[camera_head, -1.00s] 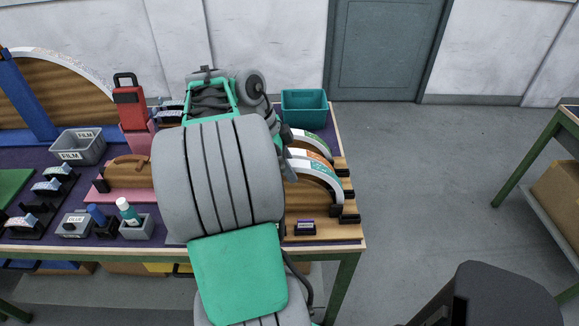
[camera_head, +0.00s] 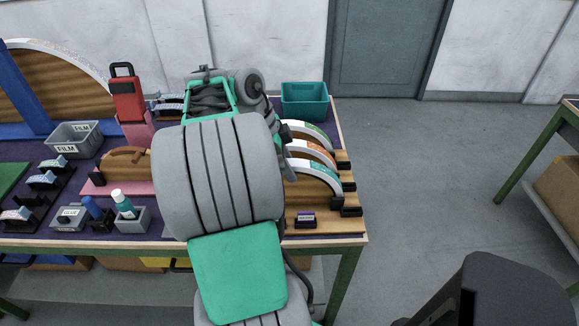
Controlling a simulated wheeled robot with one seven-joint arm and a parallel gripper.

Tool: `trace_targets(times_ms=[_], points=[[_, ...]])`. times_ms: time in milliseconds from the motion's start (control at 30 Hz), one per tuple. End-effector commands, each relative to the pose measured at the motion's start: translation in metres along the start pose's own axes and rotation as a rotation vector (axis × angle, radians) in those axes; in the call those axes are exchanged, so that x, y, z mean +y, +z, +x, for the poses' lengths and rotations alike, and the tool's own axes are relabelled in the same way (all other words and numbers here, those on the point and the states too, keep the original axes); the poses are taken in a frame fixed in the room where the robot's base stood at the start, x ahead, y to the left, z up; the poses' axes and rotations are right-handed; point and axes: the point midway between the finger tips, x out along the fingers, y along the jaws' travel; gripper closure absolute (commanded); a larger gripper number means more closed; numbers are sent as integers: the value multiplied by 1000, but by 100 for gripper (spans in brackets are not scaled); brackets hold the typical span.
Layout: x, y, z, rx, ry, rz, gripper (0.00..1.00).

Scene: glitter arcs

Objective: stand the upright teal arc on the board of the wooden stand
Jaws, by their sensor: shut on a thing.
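The teal arc (camera_head: 319,172) is a white-edged curved piece with teal glitter, upright at the front of the wooden stand (camera_head: 330,226). Its right end is down by a black block at the stand's right edge. I cannot tell whether it touches the board. My gripper (camera_head: 288,168) shows only as a grey part at the arc's left side and is shut on it; my arm hides its fingertips and the arc's left end. An orange arc (camera_head: 314,151) and a green arc (camera_head: 312,132) stand behind it on the same stand.
A teal bin (camera_head: 304,101) stands behind the stand. A small labelled black block (camera_head: 305,222) is at the stand's front. Left of my arm are a grey film bin (camera_head: 75,139), a red case (camera_head: 126,99), bottles and several small arcs. Open floor lies to the right.

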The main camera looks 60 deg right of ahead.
Motion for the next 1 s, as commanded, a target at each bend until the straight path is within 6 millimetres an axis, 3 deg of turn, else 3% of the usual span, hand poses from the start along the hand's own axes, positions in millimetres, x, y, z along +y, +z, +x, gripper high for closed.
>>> trace_targets(times_ms=[1000], points=[[0,2,5,0,-1,0,100]])
